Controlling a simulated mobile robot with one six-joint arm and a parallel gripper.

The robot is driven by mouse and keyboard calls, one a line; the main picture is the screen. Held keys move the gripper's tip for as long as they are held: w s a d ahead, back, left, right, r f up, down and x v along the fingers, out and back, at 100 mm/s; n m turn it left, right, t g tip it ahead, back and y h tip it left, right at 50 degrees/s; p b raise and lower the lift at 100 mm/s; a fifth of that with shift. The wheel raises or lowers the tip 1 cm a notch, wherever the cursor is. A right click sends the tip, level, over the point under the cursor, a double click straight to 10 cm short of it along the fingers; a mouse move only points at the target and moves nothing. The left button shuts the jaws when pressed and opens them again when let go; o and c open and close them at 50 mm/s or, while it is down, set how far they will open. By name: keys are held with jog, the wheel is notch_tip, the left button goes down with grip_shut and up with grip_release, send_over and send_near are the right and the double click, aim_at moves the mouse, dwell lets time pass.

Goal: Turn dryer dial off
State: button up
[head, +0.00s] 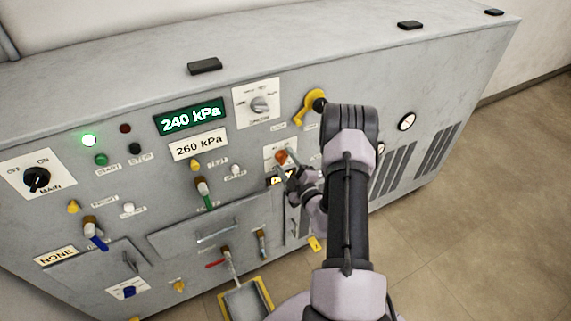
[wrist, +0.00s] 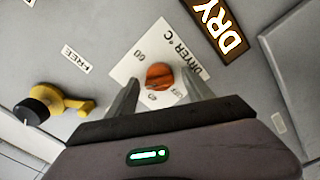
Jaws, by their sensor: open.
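The dryer dial is an orange-brown knob (wrist: 159,77) on a white plate (wrist: 130,67) marked "DRYER °C" in the wrist view. In the head view the knob (head: 281,156) shows as a small orange spot just left of my gripper. My gripper (wrist: 160,96) is open, with one finger on each side of the knob's lower part in the wrist view. I cannot tell whether the fingers touch it. The plate's lower markings are partly hidden by my fingers. My gripper (head: 288,172) also shows at the panel in the head view.
A "DRY" sign (wrist: 222,30) is at the upper right of the wrist view. A yellow lever with a black knob (wrist: 50,103) is at left. In the head view, several dials, handles and a green 240 kPa display (head: 190,117) cover the panel. Open floor lies at right.

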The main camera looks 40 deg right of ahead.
jog(key=shift+w+d, duration=0.1)
jog(key=shift+w, duration=0.15)
jog(key=shift+c, duration=0.4)
grip_shut()
